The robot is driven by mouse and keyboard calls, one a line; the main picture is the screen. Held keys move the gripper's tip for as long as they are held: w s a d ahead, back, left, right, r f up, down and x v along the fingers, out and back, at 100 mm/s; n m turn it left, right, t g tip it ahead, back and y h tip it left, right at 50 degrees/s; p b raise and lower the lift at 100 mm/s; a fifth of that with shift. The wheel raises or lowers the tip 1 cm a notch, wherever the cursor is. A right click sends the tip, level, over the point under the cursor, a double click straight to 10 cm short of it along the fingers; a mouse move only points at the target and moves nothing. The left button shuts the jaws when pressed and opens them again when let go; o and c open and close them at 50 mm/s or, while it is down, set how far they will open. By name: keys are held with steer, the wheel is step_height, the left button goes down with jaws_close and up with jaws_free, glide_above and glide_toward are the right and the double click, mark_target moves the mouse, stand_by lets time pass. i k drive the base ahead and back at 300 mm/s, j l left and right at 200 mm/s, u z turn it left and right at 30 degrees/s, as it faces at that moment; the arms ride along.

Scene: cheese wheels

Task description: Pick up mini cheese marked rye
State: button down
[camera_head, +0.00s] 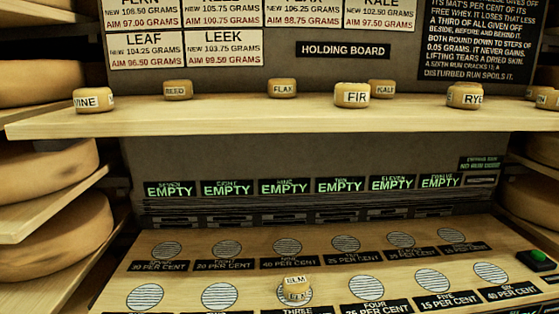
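The mini cheese marked RYE (465,95) sits on the wooden holding board (250,116), right of centre. It is a small, round, yellowish cheese with a white label. The cheese marked KALE (383,90) is to its left and a little farther back. The cheese marked FIR (352,95) stands left of that, near the front edge. My gripper is not in view.
More mini cheeses, FLAX (282,88), REED (178,89) and VINE (94,99), stand on the board. An ELM cheese (296,287) sits on the lower sloped panel (200,268). Large wheels (55,221) fill shelves at left. A green button (537,256) is at right.

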mark_target(462, 97)
steer(key=z, duration=0.5)
steer(key=l+z, duration=0.15)
steer(key=z, duration=0.35)
steer(key=l+z, duration=0.1)
steer(key=z, duration=0.4)
steer(key=i+j+z, duration=0.15)
steer(key=j, duration=0.2)
steer(key=j+z, duration=0.15)
steer(key=j, duration=0.2)
steer(key=i+j, duration=0.1)
steer(key=j, duration=0.6)
